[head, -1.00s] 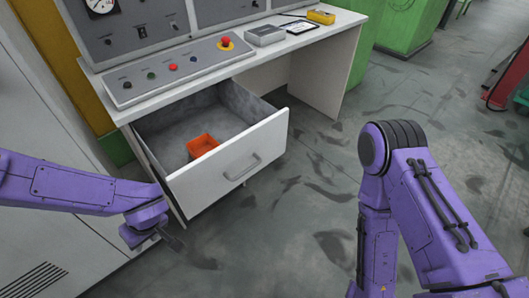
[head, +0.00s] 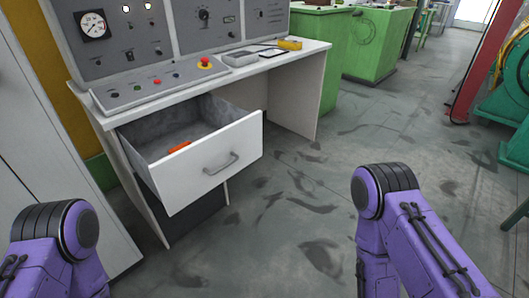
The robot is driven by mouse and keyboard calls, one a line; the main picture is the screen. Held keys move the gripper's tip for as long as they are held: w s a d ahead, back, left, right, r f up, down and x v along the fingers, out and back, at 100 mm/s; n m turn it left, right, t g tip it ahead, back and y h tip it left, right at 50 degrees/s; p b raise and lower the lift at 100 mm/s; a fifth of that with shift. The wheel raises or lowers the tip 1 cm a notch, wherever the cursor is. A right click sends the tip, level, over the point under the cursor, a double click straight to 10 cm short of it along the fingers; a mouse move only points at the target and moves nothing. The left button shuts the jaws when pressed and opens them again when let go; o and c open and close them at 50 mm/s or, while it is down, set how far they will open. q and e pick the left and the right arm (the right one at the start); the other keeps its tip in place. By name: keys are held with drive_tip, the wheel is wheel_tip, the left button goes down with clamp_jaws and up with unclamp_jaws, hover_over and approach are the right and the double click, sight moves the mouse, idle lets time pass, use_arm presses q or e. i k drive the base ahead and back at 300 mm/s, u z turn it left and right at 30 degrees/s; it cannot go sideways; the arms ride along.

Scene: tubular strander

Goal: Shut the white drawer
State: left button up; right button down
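The white drawer (head: 214,165) stands pulled out from under the control desk (head: 180,80) in the head view. Its front panel carries a grey bar handle (head: 221,164). Only the top of an orange box shows inside it, at its rim (head: 179,147); the front panel hides the rest. My purple arms show at the lower left and lower right, both apart from the drawer. Neither gripper is in the picture.
The desk top holds a red stop button (head: 205,62), a grey tray (head: 240,58) and a yellow device (head: 289,44). A green cabinet (head: 377,45) stands behind to the right. The floor in front of the drawer is clear.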

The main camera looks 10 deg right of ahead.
sight(226, 138)
drive_tip(key=z, duration=0.95)
drive_tip(key=i, duration=0.65)
drive_tip(key=u, duration=0.85)
